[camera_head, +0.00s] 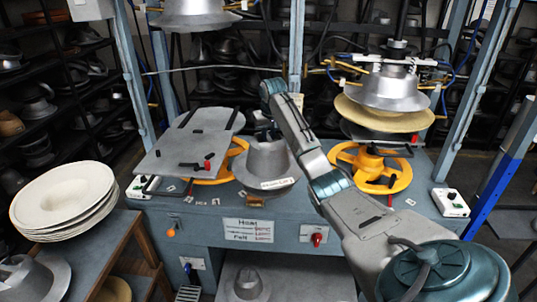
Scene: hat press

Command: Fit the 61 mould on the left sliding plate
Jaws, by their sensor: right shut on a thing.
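A grey metal hat-shaped mould (266,163) hangs or rests at the middle of the press bench, right beside the left sliding plate. Its brim carries a white label that I cannot read, so the number 61 is not confirmed. My right gripper (264,134) is at the mould's crown, shut on it from above; the fingertips are small and partly hidden. The left sliding plate (183,154) is a flat grey plate with dark slots and a red knob, bare on top, over a yellow handwheel (228,163). My left gripper is not in view.
An upper metal form (195,14) hangs above the left plate. At right, another form (390,90) hangs over a second yellow handwheel (370,168). Pale hat blanks (63,197) are stacked at left. Other moulds sit at lower left (32,279) and below the bench (247,284).

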